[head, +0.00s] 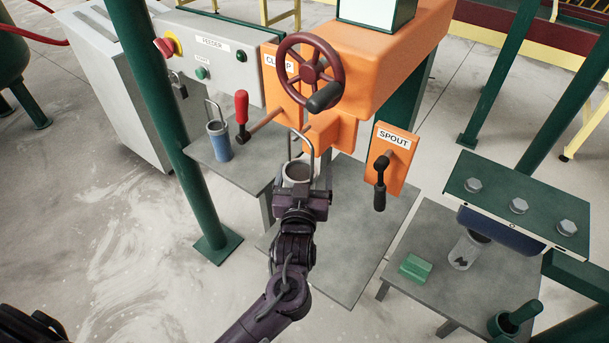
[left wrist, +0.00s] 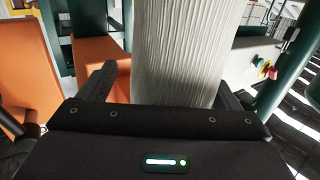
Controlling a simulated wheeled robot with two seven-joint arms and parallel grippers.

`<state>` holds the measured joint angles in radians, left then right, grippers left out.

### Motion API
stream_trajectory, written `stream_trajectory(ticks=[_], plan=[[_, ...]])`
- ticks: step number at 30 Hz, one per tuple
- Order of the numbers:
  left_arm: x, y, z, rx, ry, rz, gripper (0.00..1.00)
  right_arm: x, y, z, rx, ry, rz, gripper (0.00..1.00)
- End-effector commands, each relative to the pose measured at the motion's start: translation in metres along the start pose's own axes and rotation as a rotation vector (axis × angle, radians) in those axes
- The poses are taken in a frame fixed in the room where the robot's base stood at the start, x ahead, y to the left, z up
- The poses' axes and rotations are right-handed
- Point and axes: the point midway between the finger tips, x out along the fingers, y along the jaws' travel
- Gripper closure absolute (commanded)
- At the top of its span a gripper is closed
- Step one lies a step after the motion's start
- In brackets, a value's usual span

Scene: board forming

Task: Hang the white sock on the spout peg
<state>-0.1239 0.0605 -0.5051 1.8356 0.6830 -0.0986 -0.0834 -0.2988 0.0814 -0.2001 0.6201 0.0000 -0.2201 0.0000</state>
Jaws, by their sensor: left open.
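The white sock (head: 297,172), with a thin wire loop at its top, is upright below the orange machine. My left gripper (head: 300,190) is open at the sock, hiding its lower part. In the left wrist view the white ribbed sock (left wrist: 188,50) stands between the two spread fingers (left wrist: 165,90); I cannot tell whether they touch it. The spout peg (head: 382,160) sticks out from the orange plate marked SPOUT (head: 404,163), right of the gripper, with a black handle (head: 379,190) hanging at its end.
A blue sock (head: 219,142) with a wire loop stands on the left grey shelf (head: 243,170). A red lever (head: 242,106) and handwheel (head: 309,73) stick out above. A green post (head: 165,120) stands left. A green block (head: 415,267) and clear jar (head: 467,250) are at right.

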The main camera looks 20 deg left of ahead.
Motion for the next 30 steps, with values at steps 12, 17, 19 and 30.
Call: stream_trajectory(ticks=[12,17,19,30], plan=[[-0.038,0.001,0.004,-0.002,-0.001,0.001,0.15,0.016,-0.001,0.003,0.000,-0.001,0.000,0.19],[-0.063,0.002,0.004,-0.001,-0.002,0.001,0.15,0.024,-0.001,0.003,0.000,-0.001,0.000,0.19],[-0.070,0.002,0.003,-0.001,-0.002,0.002,0.15,0.026,-0.001,0.003,0.000,-0.001,0.000,0.19],[-0.076,-0.001,0.018,-0.019,-0.136,0.062,0.15,0.026,-0.002,0.003,0.001,-0.001,-0.002,0.19]])
